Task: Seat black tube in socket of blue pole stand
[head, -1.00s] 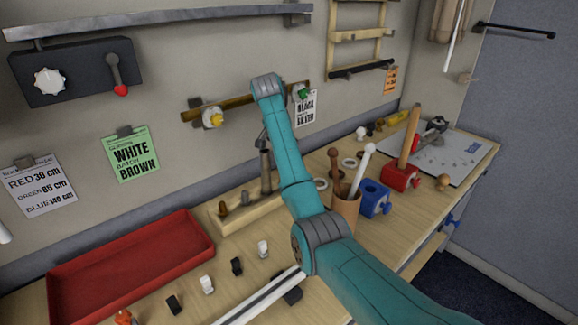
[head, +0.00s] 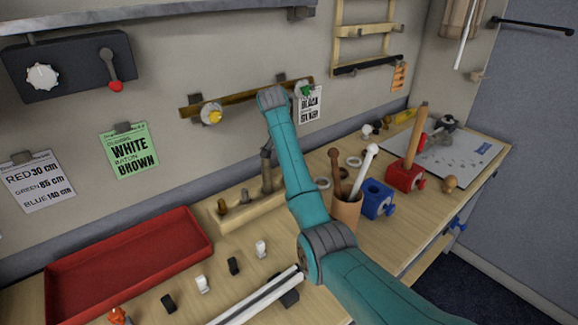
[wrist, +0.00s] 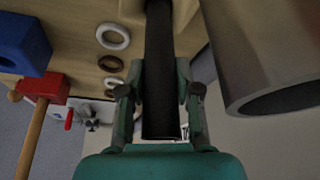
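In the wrist view the black tube (wrist: 160,45) runs between the fingers of my gripper (wrist: 160,75), its near end close to my palm. Both finger pads lie against its sides, so my gripper looks shut on it. The tube's far end runs out of the top of the picture, over a tan surface. In the head view my arm hides most of the gripper and the tube. The blue pole stand (head: 377,200) stands on the table right of my forearm, with its dark socket opening upward. It also shows at the left of the wrist view (wrist: 22,42).
A red stand (head: 403,179) holds a wooden pole beside the blue one. A brown cup (head: 346,212) with sticks stands just left of it. A wooden rack (head: 245,216) and red tray (head: 130,265) lie left. A large metal cylinder (wrist: 245,45) is close right in the wrist view.

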